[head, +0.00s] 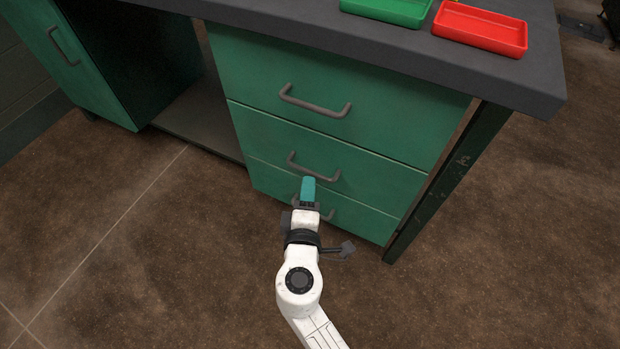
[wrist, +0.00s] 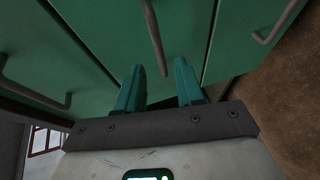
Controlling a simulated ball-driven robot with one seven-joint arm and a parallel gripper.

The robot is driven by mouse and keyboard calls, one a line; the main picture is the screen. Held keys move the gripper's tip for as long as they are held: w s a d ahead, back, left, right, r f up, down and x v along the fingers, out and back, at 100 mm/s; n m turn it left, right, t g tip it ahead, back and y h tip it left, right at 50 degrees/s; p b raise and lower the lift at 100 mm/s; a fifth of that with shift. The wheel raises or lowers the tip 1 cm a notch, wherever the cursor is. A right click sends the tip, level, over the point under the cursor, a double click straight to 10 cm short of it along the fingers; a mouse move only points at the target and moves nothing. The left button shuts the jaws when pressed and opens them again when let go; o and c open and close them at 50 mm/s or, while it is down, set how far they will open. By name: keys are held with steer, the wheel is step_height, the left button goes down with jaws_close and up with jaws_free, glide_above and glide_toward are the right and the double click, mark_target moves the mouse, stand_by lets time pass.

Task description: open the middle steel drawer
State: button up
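The green middle drawer (head: 364,172) is shut in the cabinet under the bench. Its dark bar handle (head: 326,176) shows in the head view, with my gripper (head: 308,181) in front of it. In the wrist view the middle handle (wrist: 152,32) runs down toward the space between my two teal fingers, and its lower end shows between the tips of my gripper (wrist: 159,66). The fingers are apart, one on each side of the bar. I cannot tell whether either touches it.
The top drawer (head: 400,95) and bottom drawer (head: 360,222) are shut; my gripper partly hides the bottom handle. A dark cabinet leg (head: 440,195) stands at the right. Green (head: 388,20) and red (head: 480,30) trays rest on the benchtop (head: 300,27). The brown floor around is clear.

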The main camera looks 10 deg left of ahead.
steer(key=shift+w+a+f+b, duration=0.1)
steer(key=shift+w+f+b, duration=0.1)
steer(key=shift+w, duration=0.7)
steer(key=shift+w+f+b, duration=0.1)
steer(key=shift+w+b, duration=0.15)
steer(key=shift+w, duration=0.6)
steer(key=shift+w+a+f+b, duration=0.1)
steer(key=shift+w+f+b, duration=0.1)
steer(key=shift+w, duration=0.7)
steer(key=shift+c, duration=0.3)
jaws_close()
